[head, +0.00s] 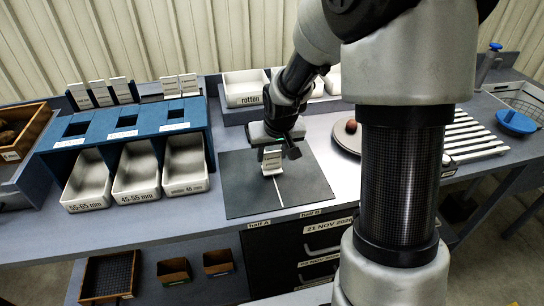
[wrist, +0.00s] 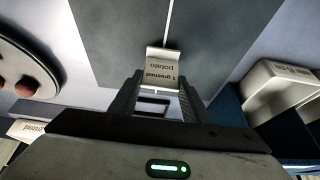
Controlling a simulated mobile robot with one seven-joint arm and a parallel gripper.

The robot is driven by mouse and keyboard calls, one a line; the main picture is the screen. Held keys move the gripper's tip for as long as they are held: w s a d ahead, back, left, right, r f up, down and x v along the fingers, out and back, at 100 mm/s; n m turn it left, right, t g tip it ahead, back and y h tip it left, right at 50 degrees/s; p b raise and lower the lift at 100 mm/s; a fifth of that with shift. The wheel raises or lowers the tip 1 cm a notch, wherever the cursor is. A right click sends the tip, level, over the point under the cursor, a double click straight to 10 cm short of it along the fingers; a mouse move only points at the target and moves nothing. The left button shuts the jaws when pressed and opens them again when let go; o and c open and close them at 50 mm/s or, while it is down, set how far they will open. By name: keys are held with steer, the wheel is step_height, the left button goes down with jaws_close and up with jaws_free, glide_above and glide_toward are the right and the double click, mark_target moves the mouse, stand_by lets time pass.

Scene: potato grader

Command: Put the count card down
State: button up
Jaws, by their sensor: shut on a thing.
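The count card (wrist: 161,72) is a small white folded card with printed text, of which "potato" and a line like "1 greened" show upside down in the wrist view. My gripper (wrist: 158,88) is shut on it, with a finger at either side. In the head view the card (head: 272,160) is upright below my gripper (head: 272,146), over the dark mat (head: 240,196) and close to its white dividing line. I cannot tell whether the card touches the mat.
Left of the mat are white bins (head: 137,178) under a blue sizing frame (head: 125,122), with cards standing behind. A "rotten" bin (head: 246,92) stands at the back. Right of the mat, a round plate (head: 345,138) holds a reddish potato (head: 351,126). Most of the mat is clear.

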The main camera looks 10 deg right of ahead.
steer(key=shift+f, duration=0.45)
steer(key=shift+f, duration=0.25)
steer(key=o, duration=1)
steer(key=shift+r, duration=0.1)
